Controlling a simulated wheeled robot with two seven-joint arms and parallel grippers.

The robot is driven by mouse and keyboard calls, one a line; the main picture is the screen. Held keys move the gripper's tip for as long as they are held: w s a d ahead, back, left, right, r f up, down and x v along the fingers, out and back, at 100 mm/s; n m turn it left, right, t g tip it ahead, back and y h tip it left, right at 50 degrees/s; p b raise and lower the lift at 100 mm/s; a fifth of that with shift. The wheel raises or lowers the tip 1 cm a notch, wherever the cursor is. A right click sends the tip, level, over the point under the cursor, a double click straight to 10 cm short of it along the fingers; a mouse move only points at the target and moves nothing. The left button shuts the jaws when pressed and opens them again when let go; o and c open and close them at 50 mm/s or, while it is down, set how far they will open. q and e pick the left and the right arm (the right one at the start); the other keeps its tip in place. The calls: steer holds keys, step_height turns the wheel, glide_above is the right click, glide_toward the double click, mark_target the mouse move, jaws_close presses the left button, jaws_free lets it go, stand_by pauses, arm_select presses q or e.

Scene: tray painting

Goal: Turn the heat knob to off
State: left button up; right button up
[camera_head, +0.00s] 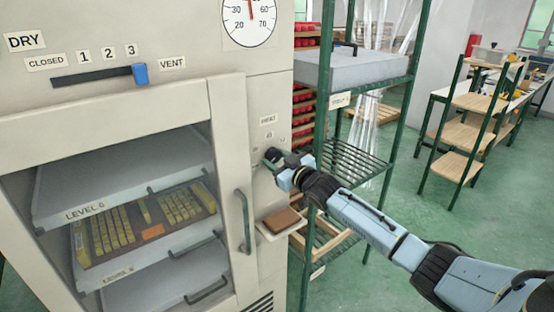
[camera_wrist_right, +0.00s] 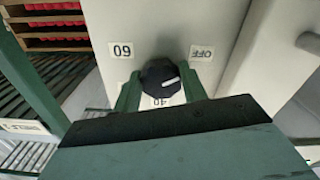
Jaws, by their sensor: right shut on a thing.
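The heat knob (camera_wrist_right: 160,78) is black and faceted with a white pointer line. In the right wrist view the pointer points to the right, slightly up, below the upside-down OFF label (camera_wrist_right: 201,53). The labels 60 (camera_wrist_right: 122,50) and 40 (camera_wrist_right: 160,101) also stand around it. My right gripper (camera_wrist_right: 161,90) is shut on the knob, one finger on each side. In the head view my right gripper (camera_head: 272,156) reaches the dryer's front panel below the HEAT label (camera_head: 268,119) and mostly hides the knob. My left gripper is not in view.
The drying cabinet's door handle (camera_head: 244,221) is left of my right gripper. A small shelf with a brown block (camera_head: 282,221) sits below it. A green rack (camera_head: 392,120) stands close on the right. A vent slider (camera_head: 140,74) is at upper left.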

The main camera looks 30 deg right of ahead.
stand_by(0.4)
steer(key=o, duration=1)
steer(key=s, duration=0.9)
steer(key=s+d, duration=0.1)
steer(key=s, duration=0.3)
steer(key=shift+s, duration=0.2)
